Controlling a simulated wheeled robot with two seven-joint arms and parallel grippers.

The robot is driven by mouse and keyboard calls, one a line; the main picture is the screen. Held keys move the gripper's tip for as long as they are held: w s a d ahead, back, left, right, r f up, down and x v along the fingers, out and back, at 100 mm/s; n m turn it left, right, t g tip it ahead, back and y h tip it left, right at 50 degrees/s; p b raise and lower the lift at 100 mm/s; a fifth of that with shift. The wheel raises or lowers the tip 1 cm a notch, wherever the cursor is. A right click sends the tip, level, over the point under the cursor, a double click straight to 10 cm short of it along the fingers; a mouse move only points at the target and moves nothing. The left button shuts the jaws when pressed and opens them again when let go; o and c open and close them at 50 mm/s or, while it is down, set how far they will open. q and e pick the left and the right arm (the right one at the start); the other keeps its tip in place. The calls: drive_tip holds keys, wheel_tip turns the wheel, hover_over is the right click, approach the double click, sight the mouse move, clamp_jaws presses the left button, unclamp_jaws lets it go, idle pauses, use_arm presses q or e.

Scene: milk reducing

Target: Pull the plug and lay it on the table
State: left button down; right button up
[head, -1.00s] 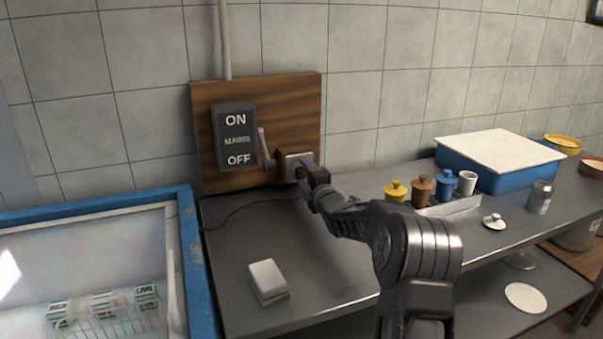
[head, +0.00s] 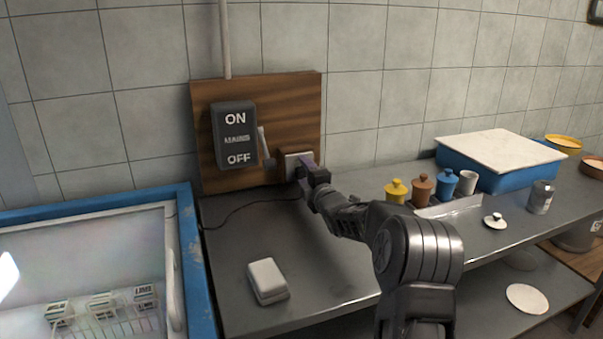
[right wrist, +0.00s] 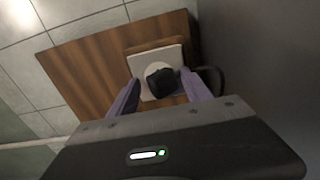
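The black plug (right wrist: 163,82) sits in the round recess of a white wall socket (right wrist: 142,62) in the right wrist view. In the head view the socket (head: 292,158) shows on the wooden board, and my gripper mostly hides the plug. My right gripper (right wrist: 160,80) is open, with one purple finger on each side of the plug. The right finger is close to the plug; I cannot tell if it touches. A gap shows at the left finger. In the head view this gripper (head: 304,168) is at the socket. The grey table (head: 330,272) lies below. My left gripper is not in view.
A switch box (head: 233,135) with a lever is left of the socket. A dark cord (head: 245,208) runs over the table. A white block (head: 267,280) lies near the front, and coloured pots (head: 421,190) stand right. A blue-rimmed freezer (head: 190,250) is left. The table middle is mostly clear.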

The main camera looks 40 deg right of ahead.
drive_tip(key=shift+a+f+b, duration=0.1)
drive_tip(key=shift+f+b, duration=0.1)
drive_tip(key=shift+b, duration=0.1)
idle(0.6)
drive_tip(key=shift+f+b, duration=0.1)
drive_tip(key=shift+b, duration=0.25)
clamp_jaws()
idle(0.6)
